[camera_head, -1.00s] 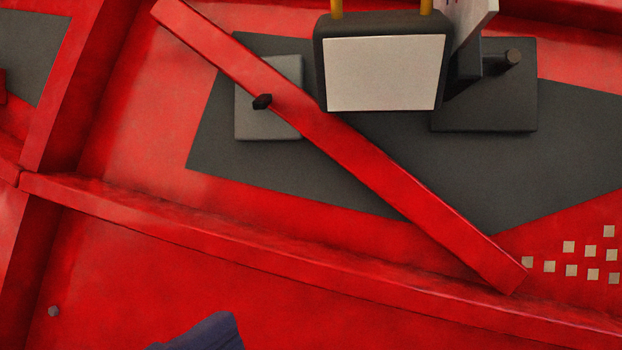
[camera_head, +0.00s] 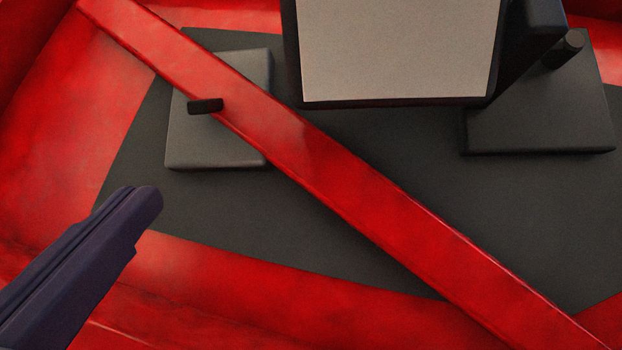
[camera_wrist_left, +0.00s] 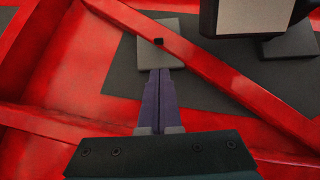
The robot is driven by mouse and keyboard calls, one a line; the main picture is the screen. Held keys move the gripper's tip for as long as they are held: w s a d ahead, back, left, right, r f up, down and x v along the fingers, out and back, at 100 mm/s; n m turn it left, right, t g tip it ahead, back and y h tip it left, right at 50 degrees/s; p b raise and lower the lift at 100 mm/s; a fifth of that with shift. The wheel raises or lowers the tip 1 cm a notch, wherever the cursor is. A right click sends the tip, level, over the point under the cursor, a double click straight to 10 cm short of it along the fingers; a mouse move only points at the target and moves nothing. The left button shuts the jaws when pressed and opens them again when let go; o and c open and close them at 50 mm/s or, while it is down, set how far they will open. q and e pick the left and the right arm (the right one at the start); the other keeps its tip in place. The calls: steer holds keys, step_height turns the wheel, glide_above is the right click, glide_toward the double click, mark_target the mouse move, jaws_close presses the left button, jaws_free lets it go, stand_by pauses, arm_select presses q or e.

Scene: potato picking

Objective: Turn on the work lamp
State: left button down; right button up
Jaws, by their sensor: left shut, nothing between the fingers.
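The work lamp (camera_head: 400,50) has a large pale rectangular panel in a dark housing at the top of the head view. It also shows at the top of the left wrist view (camera_wrist_left: 252,14). A grey switch box (camera_head: 215,135) with a small dark lever (camera_head: 205,106) lies to its left, partly behind a red diagonal bar. In the left wrist view the lever (camera_wrist_left: 158,41) shows as a small black square. My left gripper (camera_head: 150,200) is shut and empty, below and left of the box in the picture. The panel looks pale grey. My right gripper is out of view.
The red diagonal bar (camera_head: 370,195) crosses in front of the box and the dark grey plate (camera_head: 250,225). A dark base block (camera_head: 545,110) with a short knob stands right of the lamp. Red beams surround the plate.

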mark_target(207, 106)
arm_select(q)
steer(key=p+x, duration=0.6)
steer(key=x, duration=0.3)
steer(key=shift+r+p, duration=0.2)
steer(key=shift+p, duration=0.2)
steer(key=shift+w+r, duration=0.15)
steer(key=shift+w, duration=0.2)
